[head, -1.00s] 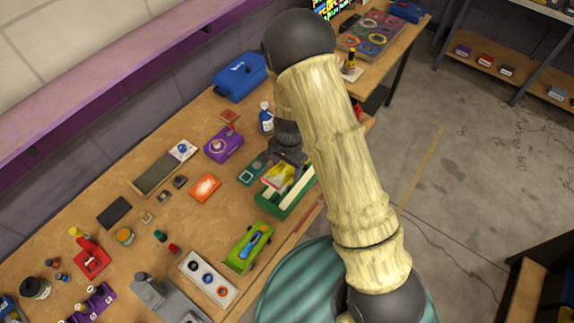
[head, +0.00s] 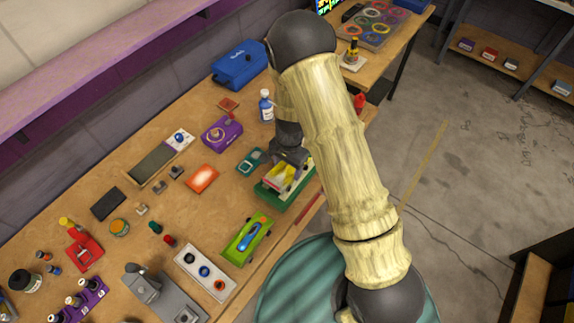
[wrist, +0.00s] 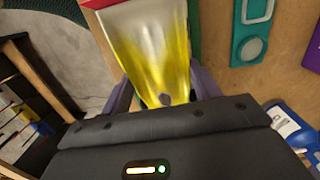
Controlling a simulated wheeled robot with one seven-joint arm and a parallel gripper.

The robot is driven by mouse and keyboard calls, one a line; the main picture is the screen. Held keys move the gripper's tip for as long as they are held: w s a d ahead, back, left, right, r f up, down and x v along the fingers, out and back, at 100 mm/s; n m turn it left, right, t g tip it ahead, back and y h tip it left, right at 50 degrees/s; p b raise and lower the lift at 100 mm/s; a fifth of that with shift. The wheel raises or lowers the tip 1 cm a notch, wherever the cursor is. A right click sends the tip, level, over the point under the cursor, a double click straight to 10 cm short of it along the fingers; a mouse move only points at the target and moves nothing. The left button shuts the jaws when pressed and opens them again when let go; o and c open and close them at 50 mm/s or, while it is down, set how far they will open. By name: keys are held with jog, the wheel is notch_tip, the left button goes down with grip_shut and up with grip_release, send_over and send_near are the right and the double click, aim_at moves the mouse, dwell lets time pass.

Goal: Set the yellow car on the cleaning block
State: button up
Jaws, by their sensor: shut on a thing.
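The yellow car (head: 281,177) is held in my gripper (head: 287,160), partly hidden by it, in the head view. It is yellow with a whitish end. In the wrist view the car (wrist: 152,42) lies between the two fingers (wrist: 163,92), which are shut on it. The cleaning block (head: 263,199), green with a pale top, is at the table's front edge. The car is over the block and covers much of its top; I cannot tell whether they touch.
A green car (head: 240,243) stands left of the block. A teal device (head: 250,160), an orange card (head: 202,179) and a purple box (head: 221,133) lie behind it. A white bottle (head: 266,105) stands near my wrist. The floor is beyond the table edge.

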jog(key=shift+w+f+b, duration=0.1)
jog(key=shift+f+b, duration=0.2)
jog(key=shift+f, duration=0.35)
jog(key=o, duration=1.2)
jog(key=r, duration=0.5)
jog(key=r+b, duration=0.1)
jog(key=r, duration=0.5)
jog(key=w+r+b, duration=0.1)
jog(key=r, duration=0.5)
jog(key=shift+d+r, duration=0.15)
jog(key=shift+d, duration=0.2)
jog(key=shift+d, duration=0.2)
